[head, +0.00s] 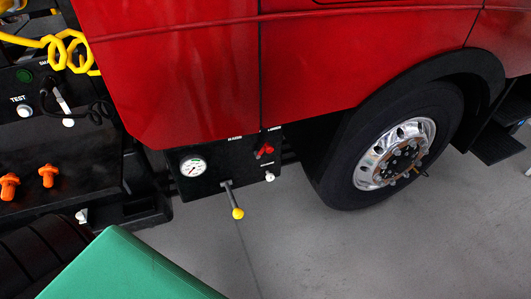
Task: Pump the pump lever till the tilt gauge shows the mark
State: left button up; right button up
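The pump lever (230,195) is a short grey rod with a yellow knob at its end. It sticks out from a black panel (222,162) under the red truck cab and slants down. The tilt gauge (193,167) is a round white dial at the left of the same panel. Its needle and mark are too small to read. Neither of my grippers shows in the head view, and nothing touches the lever.
A red valve handle (264,150) and a small white knob (269,176) sit right of the lever. The front wheel (395,153) stands further right. A green padded surface (130,270) fills the lower left. Orange knobs (47,175) stand at far left. The grey floor below the lever is clear.

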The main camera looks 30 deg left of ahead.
aim_at(238, 214)
jog(key=u, duration=1.25)
